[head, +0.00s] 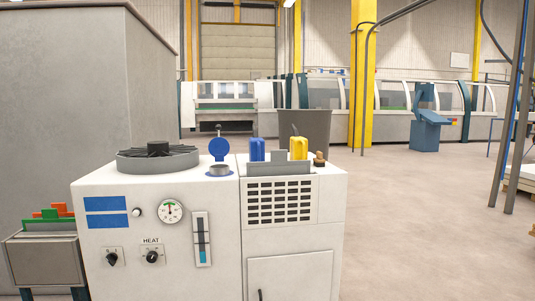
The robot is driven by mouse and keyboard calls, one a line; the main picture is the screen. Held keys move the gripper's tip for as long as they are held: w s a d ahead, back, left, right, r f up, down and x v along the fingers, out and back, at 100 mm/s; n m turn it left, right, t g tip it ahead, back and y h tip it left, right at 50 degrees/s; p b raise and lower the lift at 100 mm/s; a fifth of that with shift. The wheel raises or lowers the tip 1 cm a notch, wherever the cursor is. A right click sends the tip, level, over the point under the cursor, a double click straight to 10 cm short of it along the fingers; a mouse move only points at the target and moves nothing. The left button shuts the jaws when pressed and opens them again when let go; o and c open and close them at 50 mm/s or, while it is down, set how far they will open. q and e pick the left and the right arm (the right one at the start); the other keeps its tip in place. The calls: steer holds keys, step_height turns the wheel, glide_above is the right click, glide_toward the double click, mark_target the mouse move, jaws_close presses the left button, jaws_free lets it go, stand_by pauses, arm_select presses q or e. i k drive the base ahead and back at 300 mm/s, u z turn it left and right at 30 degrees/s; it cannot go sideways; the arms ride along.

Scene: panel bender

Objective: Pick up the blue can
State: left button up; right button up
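The blue can (257,149) stands upright on the top of a white machine cabinet (293,250) in the head view. It is on the right half of the cabinet top, and its lower part is hidden behind a grey raised holder or lip (279,168). A similar yellow can (299,147) stands to its right, apart from it. Neither of my grippers shows in this view.
A blue round cap (219,147) stands over a filler opening left of the blue can. A black fan (158,150) is farther left. A grey bin (306,127) stands behind. Open floor (430,220) lies to the right.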

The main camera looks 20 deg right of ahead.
mark_target(256, 144)
steer(key=z, duration=0.5)
steer(key=i, duration=0.85)
steer(key=z, duration=0.3)
